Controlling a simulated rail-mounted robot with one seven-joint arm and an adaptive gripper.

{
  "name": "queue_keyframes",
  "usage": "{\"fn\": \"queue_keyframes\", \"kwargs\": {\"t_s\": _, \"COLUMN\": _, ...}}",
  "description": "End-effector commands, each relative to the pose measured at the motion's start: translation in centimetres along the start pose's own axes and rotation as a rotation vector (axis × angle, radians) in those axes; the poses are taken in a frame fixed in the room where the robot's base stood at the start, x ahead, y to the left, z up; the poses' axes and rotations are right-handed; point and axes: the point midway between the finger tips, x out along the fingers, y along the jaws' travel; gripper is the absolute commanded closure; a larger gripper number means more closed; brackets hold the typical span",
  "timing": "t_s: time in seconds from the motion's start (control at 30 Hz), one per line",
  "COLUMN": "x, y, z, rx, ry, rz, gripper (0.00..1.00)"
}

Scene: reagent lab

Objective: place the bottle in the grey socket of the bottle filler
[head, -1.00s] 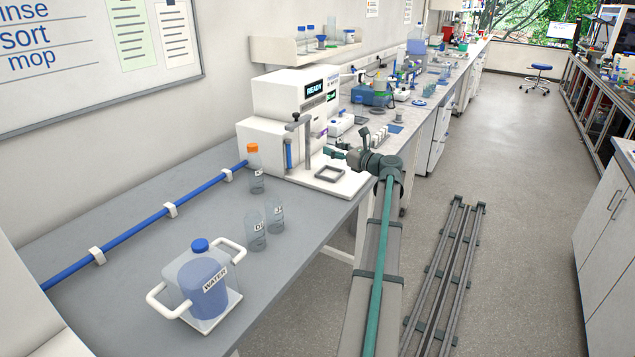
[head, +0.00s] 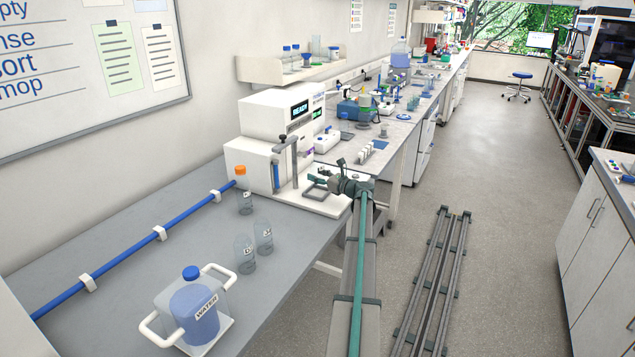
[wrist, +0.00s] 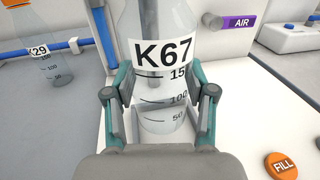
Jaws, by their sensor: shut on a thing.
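My gripper (wrist: 160,95) is shut on a clear bottle labelled K67 (wrist: 163,52), with one finger on each side of it. The bottle looks roughly upright; its top is cut off by the wrist view's upper edge. In the head view my gripper (head: 333,178) is at the front of the white bottle filler (head: 268,130), close to the grey socket (head: 314,191), a square frame on the filler's base. The held bottle is hard to make out there.
An orange-capped bottle (head: 244,192), labelled K29, stands left of the filler; two clear bottles (head: 245,253) stand nearer. A handled water container (head: 195,310) is at the table's front. A blue pipe (head: 130,250) runs along the wall. The filler has an orange FILL button (wrist: 283,165).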

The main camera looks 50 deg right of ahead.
Motion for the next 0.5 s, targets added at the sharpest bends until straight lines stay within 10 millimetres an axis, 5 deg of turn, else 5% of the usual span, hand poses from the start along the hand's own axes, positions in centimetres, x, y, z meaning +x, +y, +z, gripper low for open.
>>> {"fn": "queue_keyframes", "kwargs": {"t_s": 0.5, "x": 0.6, "y": -0.6, "z": -4.0, "rx": 0.0, "ry": 0.0, "rz": 0.0, "gripper": 0.79}}
